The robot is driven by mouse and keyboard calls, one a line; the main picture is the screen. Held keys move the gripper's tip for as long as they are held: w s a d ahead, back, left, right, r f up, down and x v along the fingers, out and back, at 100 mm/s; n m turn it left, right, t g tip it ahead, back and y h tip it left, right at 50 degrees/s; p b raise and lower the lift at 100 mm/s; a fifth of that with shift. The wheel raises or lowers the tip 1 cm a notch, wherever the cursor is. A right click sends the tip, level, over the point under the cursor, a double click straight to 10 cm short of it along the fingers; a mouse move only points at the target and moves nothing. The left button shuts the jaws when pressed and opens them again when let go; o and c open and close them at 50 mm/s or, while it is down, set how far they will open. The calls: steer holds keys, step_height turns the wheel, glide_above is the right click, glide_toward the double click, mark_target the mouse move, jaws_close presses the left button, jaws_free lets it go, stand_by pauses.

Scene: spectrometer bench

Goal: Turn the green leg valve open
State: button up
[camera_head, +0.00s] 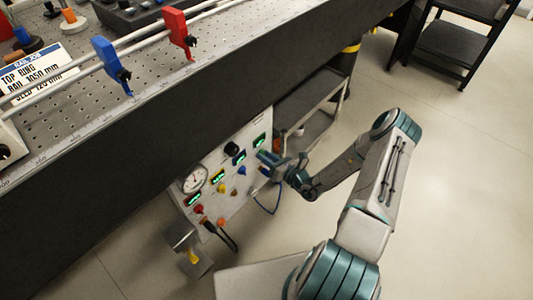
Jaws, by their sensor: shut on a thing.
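A light panel (215,206) stands below the bench and carries a round gauge, small green-lit displays and coloured knobs. My gripper (268,161) is at the panel's right side, just below the upper right display (259,141). It appears shut at the spot where the green leg valve would sit in the row. The jaws hide the valve, so its handle angle cannot be seen. A blue knob (241,170), a yellow knob (234,191) and a red knob (199,208) show to the left, apart from my gripper.
The dark bench edge (150,140) runs above the panel. A grey shelf cart (310,125) stands right behind my gripper. Cables hang below the panel, and a small stand (197,262) is at its lower left. Open floor (450,200) lies to the right.

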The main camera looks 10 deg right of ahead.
steer(key=shift+m+p, duration=0.8)
steer(key=shift+m, duration=1.3)
steer(key=o, duration=1)
steer(key=shift+c, duration=0.2)
steer(key=shift+s+d, duration=0.1)
steer(key=p+v, duration=0.2)
steer(key=v, duration=1.1)
steer(key=shift+s+d+p, duration=0.2)
steer(key=shift+s+p, duration=0.1)
